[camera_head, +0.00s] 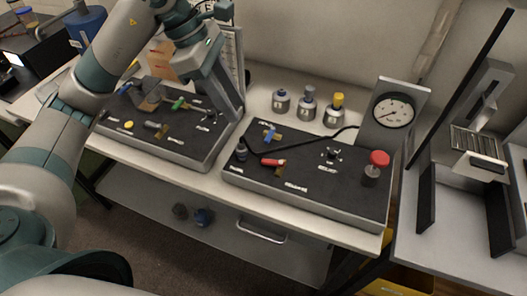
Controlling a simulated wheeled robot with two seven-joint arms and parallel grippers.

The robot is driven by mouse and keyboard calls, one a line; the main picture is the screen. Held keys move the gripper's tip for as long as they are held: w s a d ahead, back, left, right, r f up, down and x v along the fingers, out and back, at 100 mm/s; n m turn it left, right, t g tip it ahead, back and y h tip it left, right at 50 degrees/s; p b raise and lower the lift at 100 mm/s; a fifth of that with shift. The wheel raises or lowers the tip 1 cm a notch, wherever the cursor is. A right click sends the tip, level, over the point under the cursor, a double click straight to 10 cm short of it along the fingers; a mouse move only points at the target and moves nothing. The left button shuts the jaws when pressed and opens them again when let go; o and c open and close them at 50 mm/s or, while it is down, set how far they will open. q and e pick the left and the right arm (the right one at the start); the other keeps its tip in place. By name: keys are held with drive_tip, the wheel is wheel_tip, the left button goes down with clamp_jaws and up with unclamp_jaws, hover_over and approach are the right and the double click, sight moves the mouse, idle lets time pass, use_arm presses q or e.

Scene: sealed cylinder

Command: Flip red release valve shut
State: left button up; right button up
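The red valve handle (272,162) is on the dark right-hand panel (330,205), near its left half. It lies roughly sideways in the picture beside a small brass fitting (278,173), with a white label below that is too small to read. My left gripper (223,98) hangs over the right part of the left-hand panel, up and left of the red handle and apart from it. Its fingertips are partly lost against the panel, so I cannot tell how far they are spread. My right gripper is not in view.
A blue handle (268,133) and a red mushroom knob (379,158) are on the same panel. A round gauge (394,110) and several small cylinders (308,104) stand behind it. A green handle (180,103) is on the left-hand panel (185,150). A black hose crosses the right-hand panel.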

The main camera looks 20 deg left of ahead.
sight(267, 161)
use_arm(q)
drive_tip(key=shift+d+f, duration=0.1)
drive_tip(key=shift+f, duration=0.1)
drive_tip(key=p+x, duration=0.4)
drive_tip(key=x, duration=1.1)
drive_tip(key=shift+d+f+p, duration=0.15)
drive_tip(key=shift+p, duration=0.25)
drive_tip(key=shift+x, duration=0.85)
clamp_jaws()
